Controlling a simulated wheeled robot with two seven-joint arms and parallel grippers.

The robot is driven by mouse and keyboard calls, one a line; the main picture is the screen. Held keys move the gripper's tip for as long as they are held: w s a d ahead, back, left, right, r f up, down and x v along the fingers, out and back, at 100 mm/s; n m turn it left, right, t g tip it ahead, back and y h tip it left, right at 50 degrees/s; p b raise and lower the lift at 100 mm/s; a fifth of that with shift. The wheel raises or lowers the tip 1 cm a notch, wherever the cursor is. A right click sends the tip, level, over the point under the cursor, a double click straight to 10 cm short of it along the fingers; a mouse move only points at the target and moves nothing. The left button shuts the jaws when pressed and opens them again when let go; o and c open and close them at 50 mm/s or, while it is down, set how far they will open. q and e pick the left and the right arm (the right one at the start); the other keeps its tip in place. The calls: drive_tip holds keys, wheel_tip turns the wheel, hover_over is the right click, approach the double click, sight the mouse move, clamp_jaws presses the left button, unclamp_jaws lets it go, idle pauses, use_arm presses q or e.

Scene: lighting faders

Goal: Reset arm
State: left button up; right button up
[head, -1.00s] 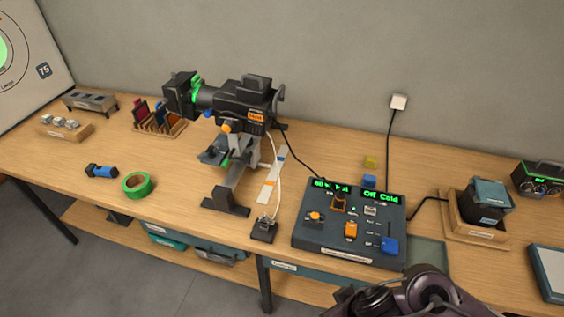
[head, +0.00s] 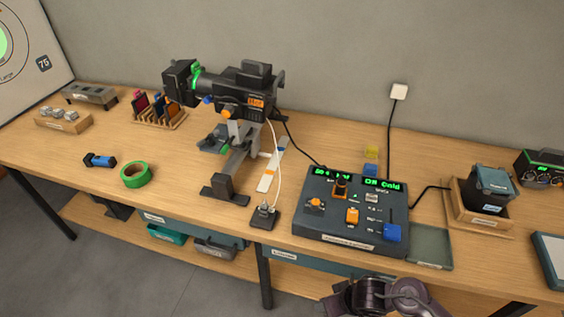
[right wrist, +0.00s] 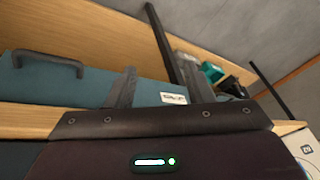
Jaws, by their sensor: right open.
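My right arm (head: 385,298) shows at the bottom of the head view, in front of the bench and below the lighting console; its fingertips are not visible there. In the right wrist view my right gripper (right wrist: 160,88) has its two fingers apart with nothing between them, facing the bench's blue drawer (right wrist: 75,85). The dark console (head: 350,215) stands on the bench with orange and blue faders and green lit displays. My left gripper is in neither view.
A stage lamp on a stand (head: 235,110) is left of the console. Green tape (head: 136,175) and a blue-black torch-like item (head: 99,160) lie at left. A boxed dark device (head: 487,192) is at right. The bench's front edge is close to my right arm.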

drive_tip(key=s+d+f+m+b, duration=0.1)
drive_tip(key=s+d+f+b, duration=0.1)
drive_tip(key=f, duration=0.6)
drive_tip(key=s+d+f+b, duration=0.1)
drive_tip(key=s+d+f, duration=0.1)
drive_tip(key=f, duration=0.7)
drive_tip(key=s+d+f+m+b, duration=0.1)
drive_tip(key=s+d+f+b, duration=0.15)
drive_tip(key=f, duration=0.55)
drive_tip(key=s+d+f+g+h+b, duration=0.1)
drive_tip(key=s+d+f, duration=0.1)
drive_tip(key=s+f, duration=0.5)
drive_tip(key=s+d+f+g+h+b, duration=0.1)
drive_tip(key=s+f+h+b, duration=0.1)
drive_tip(key=s+f, duration=0.6)
drive_tip(key=s, duration=0.6)
drive_tip(key=shift+d+n, duration=0.3)
drive_tip(key=shift+d, duration=0.05)
